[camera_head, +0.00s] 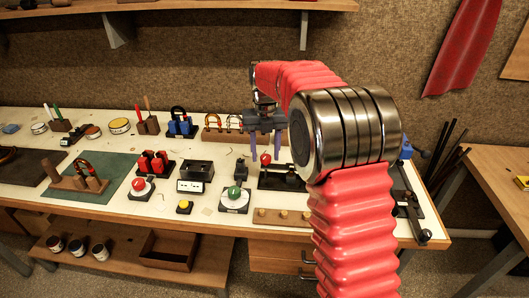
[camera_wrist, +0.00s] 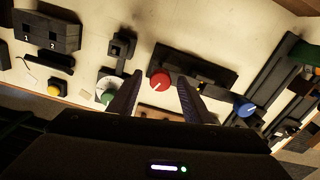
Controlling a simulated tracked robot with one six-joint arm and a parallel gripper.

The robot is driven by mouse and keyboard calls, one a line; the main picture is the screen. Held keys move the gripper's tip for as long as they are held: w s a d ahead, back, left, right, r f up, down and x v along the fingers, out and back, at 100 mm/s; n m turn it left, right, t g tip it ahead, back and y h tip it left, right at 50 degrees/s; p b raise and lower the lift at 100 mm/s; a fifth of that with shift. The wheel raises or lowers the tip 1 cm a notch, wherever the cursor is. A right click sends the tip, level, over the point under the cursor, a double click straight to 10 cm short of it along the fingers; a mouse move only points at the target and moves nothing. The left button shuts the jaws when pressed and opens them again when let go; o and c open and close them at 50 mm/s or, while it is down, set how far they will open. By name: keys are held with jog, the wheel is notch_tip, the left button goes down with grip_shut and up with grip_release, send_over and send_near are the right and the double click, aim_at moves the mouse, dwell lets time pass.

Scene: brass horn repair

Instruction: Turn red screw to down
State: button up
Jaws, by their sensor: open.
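The red screw (camera_wrist: 160,80) is a round red knob on a long black base (camera_wrist: 205,66) in the wrist view. A small pale mark shows on its face, but I cannot tell clearly which way it points. In the head view the red screw (camera_head: 265,158) shows just below my gripper (camera_head: 265,143). My gripper is open, with its two fingers pointing down over the bench. In the wrist view the fingertips of my gripper (camera_wrist: 159,79) appear on either side of the red screw. Nothing is held, and I cannot tell the remaining height.
A green knob on a white dial (camera_head: 234,198) stands left of the red screw. A blue knob (camera_wrist: 246,110) lies to the right in the wrist view. A black box (camera_head: 197,171), a red button (camera_head: 139,186) and a yellow button (camera_head: 184,207) are further left.

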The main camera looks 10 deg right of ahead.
aim_at(265, 156)
notch_tip(265, 156, up, 14)
jog(key=shift+f, duration=0.2)
dwell(0.4)
